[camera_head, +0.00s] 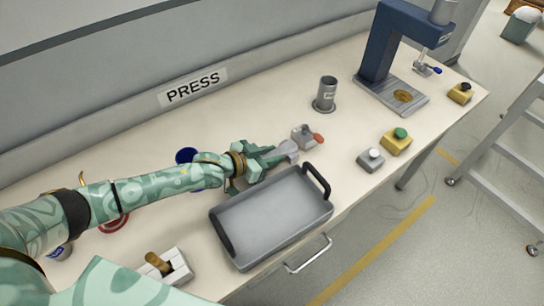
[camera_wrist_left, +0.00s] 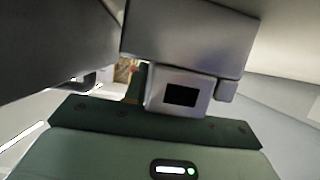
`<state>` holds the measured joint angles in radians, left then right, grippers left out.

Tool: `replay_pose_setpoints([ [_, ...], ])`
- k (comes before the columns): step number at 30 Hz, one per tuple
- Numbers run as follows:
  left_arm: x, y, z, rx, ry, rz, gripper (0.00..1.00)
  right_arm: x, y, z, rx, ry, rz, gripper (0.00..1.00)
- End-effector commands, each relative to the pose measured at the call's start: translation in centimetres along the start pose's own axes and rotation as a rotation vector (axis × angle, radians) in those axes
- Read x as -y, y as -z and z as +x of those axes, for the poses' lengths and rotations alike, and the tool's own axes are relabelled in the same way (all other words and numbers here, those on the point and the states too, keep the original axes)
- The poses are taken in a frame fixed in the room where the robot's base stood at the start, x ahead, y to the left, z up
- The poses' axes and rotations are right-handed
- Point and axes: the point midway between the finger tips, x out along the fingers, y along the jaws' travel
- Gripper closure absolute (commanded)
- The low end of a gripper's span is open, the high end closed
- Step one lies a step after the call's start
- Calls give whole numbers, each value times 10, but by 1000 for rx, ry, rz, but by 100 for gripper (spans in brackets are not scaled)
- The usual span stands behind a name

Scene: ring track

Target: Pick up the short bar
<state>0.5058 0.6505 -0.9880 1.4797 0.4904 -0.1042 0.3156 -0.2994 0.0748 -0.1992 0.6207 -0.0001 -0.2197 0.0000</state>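A short brass-coloured piece (camera_head: 157,262) rests on a white notched block (camera_head: 177,268) at the lower left of the bench. It is the only bar-like piece I can make out, and I cannot tell for certain that it is the short bar. My left gripper (camera_head: 289,150) is over the bench behind the grey tray, well to the right of that piece, with its tip close to a small grey box with a red knob (camera_head: 305,138). Its finger gap does not show clearly. In the left wrist view, grey gripper parts (camera_wrist_left: 180,95) fill the middle. My right gripper is out of view.
The grey tray (camera_head: 275,218) with dark handles stands at the bench's front edge. A metal cup (camera_head: 326,93), a blue press (camera_head: 381,45), a yellow box with a green button (camera_head: 396,142) and a grey button box (camera_head: 371,160) stand to the right. A blue cup (camera_head: 187,156) is partly behind my arm.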

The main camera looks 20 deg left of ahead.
Motion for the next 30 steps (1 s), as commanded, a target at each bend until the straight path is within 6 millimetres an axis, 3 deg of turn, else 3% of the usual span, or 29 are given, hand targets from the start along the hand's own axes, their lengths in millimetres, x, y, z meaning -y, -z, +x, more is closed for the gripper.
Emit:
replay_pose_setpoints([
  [2,0,0,0,0,0,0,98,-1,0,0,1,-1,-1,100],
  [11,0,2,-1,0,0,0,98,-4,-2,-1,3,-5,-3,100],
  [19,0,33,-14,-4,1,4,98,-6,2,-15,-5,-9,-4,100],
  [26,-39,82,-23,-6,-3,-1,98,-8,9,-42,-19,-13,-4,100],
  [30,-75,107,-23,-5,-4,-5,98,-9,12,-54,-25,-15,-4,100],
])
